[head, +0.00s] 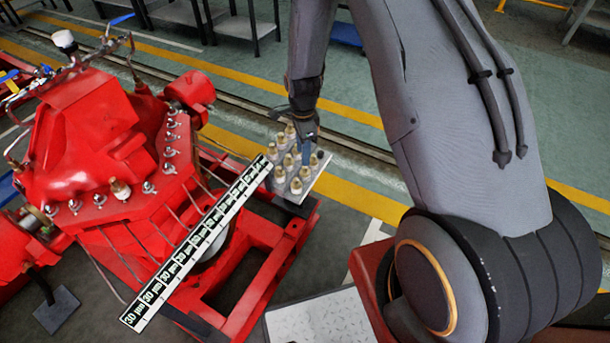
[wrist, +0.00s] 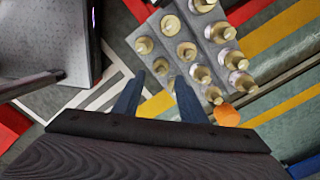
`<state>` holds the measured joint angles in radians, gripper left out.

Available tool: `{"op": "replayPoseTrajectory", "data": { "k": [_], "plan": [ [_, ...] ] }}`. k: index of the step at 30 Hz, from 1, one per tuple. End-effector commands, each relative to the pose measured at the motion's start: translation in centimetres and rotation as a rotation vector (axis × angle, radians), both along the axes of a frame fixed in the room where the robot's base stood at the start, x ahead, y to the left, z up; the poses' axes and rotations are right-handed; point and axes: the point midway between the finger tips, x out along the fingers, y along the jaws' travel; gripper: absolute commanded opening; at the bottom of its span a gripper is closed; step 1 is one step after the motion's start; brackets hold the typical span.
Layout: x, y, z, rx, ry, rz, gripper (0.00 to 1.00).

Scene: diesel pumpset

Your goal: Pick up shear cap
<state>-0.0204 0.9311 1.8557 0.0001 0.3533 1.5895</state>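Several brass-topped caps with pale grey bases stand upright in rows on a grey plate (head: 314,181); I cannot tell which is the shear cap. One cap (wrist: 161,66) shows between my fingertips in the wrist view, and another cap (wrist: 187,51) stands beside it. My gripper (head: 307,148) reaches down over the back of the plate. In the wrist view my gripper (wrist: 159,77) has its two blue-grey fingers apart, with nothing visibly held. Whether the fingers flank the cap at its height or are above it is unclear. My gripper partly hides the back caps in the head view.
A red engine (head: 110,130) with several metal fittings stands at left on a red frame (head: 255,290). A black-and-white marked strip (head: 195,245) lies in front of the plate. A small orange piece (wrist: 227,115) shows at the plate's edge. Open floor lies behind.

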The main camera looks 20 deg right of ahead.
Motion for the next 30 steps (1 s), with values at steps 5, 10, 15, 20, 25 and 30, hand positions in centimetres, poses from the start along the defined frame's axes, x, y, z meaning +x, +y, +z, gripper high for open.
{"op": "replayPoseTrajectory", "data": {
  "k": [5, 10, 15, 20, 25, 30],
  "plan": [
    [0.8, 0.1, -2.7, 0.000, 0.002, -0.096, 0.38],
    [0.8, 0.0, -4.2, 0.000, 0.003, -0.107, 0.38],
    [0.6, -0.1, -5.7, 0.000, 0.002, -0.106, 0.38],
    [0.3, -0.6, -7.6, 0.000, 0.005, -0.106, 0.38],
    [0.3, -0.8, -9.7, 0.000, 0.003, -0.105, 0.38],
    [0.4, -0.8, -10.5, 0.000, 0.001, -0.104, 0.38]
  ]
}}
